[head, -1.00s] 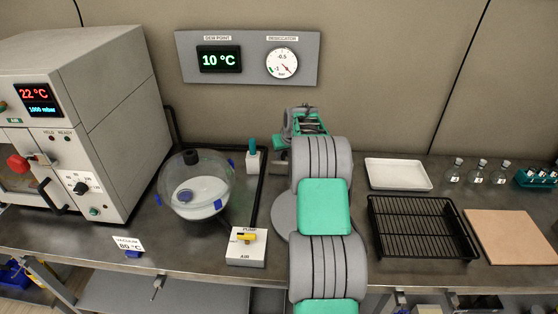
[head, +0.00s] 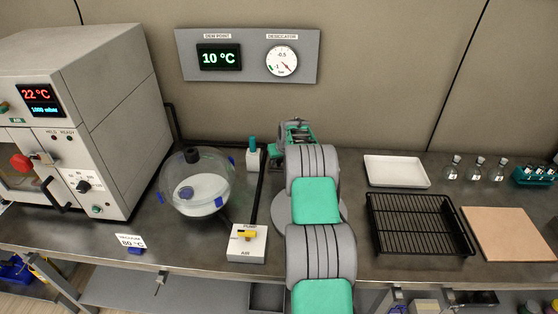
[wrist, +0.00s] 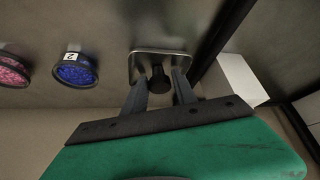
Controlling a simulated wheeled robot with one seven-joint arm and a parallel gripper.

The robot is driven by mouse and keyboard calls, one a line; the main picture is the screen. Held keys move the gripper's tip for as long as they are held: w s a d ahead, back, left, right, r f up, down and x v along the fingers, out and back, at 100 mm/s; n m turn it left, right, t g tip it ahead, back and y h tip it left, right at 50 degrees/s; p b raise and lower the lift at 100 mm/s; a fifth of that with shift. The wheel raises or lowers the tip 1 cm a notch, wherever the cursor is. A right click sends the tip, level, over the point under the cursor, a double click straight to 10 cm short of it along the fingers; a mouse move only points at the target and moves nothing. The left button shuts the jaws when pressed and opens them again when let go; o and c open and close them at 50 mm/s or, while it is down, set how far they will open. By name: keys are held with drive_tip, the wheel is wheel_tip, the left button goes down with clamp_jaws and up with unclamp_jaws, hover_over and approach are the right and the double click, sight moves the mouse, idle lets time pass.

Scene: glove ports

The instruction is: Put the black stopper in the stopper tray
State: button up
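In the wrist view, a black stopper (wrist: 158,78) stands on a small square metal tray (wrist: 142,67), which looks like the stopper tray. My gripper (wrist: 160,82) has its two fingers apart, one on each side of the stopper. Narrow gaps seem to show between the fingers and the stopper, but the view is dark. In the head view, my gripper (head: 297,130) is at the back of the bench, and my arm hides the metal tray and this stopper.
A glass desiccator (head: 197,185) with a dark cap stands left of my arm. A pump/air valve box (head: 247,243) is in front. A black rack (head: 420,224) and white tray (head: 397,171) lie right. Blue (wrist: 76,70) and pink (wrist: 12,71) dishes are near my gripper.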

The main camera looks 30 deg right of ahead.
drive_tip(key=shift+r, duration=0.1)
drive_tip(key=shift+r+p, duration=0.25)
drive_tip(key=shift+p, duration=0.05)
drive_tip(key=b+v, duration=0.2)
drive_tip(key=v, duration=0.9)
drive_tip(key=s+a+r+n+y, duration=0.1)
drive_tip(key=s+a+r, duration=0.3)
drive_tip(key=a, duration=0.5)
drive_tip(key=s+a+r+n, duration=0.1)
drive_tip(key=s+a+r, duration=0.4)
drive_tip(key=a, duration=0.4)
drive_tip(key=s+a+f+g, duration=0.1)
drive_tip(key=s+a, duration=0.6)
drive_tip(key=s, duration=0.4)
drive_tip(key=s+a+f+n+g, duration=0.1)
drive_tip(key=s+a, duration=0.7)
drive_tip(key=s, duration=0.4)
drive_tip(key=shift+a+f+y, duration=0.15)
drive_tip(key=shift+a+y, duration=0.15)
